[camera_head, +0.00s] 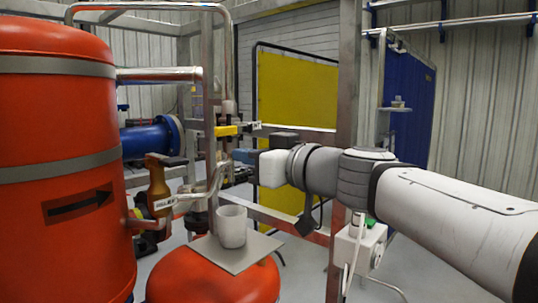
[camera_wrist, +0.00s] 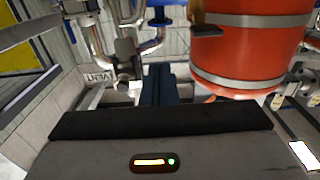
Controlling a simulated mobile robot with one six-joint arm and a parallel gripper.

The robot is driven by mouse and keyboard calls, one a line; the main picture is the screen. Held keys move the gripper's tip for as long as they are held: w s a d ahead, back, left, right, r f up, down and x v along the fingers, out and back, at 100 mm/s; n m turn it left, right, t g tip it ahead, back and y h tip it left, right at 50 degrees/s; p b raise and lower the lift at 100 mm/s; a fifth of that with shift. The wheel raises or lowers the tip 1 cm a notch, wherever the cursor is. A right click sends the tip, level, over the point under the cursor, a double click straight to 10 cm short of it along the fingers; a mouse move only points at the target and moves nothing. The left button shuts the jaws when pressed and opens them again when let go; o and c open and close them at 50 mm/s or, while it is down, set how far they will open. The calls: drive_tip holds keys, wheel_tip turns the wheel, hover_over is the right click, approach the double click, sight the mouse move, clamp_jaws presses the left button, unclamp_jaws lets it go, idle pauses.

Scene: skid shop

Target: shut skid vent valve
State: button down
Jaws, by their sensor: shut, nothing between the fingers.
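A valve with a yellow handle (camera_head: 226,130) sits on the upright pipe in the middle of the head view, with a small pale tag beside it. In the wrist view a white tag reading VENT (camera_wrist: 97,77) appears upside down, left of the fingers; I cannot tell for sure which valve it belongs to. My gripper (camera_head: 243,156) is just below and right of the yellow handle in the head view, apparently apart from it. In the wrist view my dark fingers (camera_wrist: 155,72) are together and empty. The wrist view does not clearly show the yellow handle.
A large orange tank (camera_head: 55,235) fills the left. A brown-orange handle (camera_head: 158,184) with another tag is beside it. A white cup (camera_head: 232,227) stands on a grey plate (camera_head: 208,252) over a lower orange vessel (camera_head: 205,285). A steel post (camera_head: 347,75) rises near my arm.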

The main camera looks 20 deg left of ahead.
drive_tip(key=b+v, duration=0.3)
drive_tip(key=v, duration=0.3)
drive_tip(key=shift+d, duration=0.25)
drive_tip(key=shift+s, duration=0.1)
drive_tip(key=d+f+m+h+p, duration=0.1)
drive_tip(key=d+f+m+h, duration=0.2)
drive_tip(key=f, duration=0.5)
drive_tip(key=d+f+m+g+h+p, duration=0.1)
drive_tip(key=d+f+m+h, duration=0.15)
drive_tip(key=d+f, duration=0.4)
drive_tip(key=d+f+m+h+p, duration=0.15)
drive_tip(key=d+f+h, duration=0.25)
drive_tip(key=f, duration=0.4)
drive_tip(key=s+d+f+m+g+h+p, duration=0.1)
drive_tip(key=s+d+f+m+h, duration=0.2)
drive_tip(key=d+f, duration=0.3)
drive_tip(key=s+d+f+m+g+h+p, duration=0.1)
drive_tip(key=s+d+f+m+g+h, duration=0.1)
drive_tip(key=s+d+f, duration=0.4)
drive_tip(key=d+f+m+h, duration=0.1)
drive_tip(key=d+h, duration=0.1)
drive_tip(key=d, duration=0.1)
drive_tip(key=shift+d, duration=0.25)
drive_tip(key=shift+s+f, duration=0.1)
drive_tip(key=shift+s, duration=0.05)
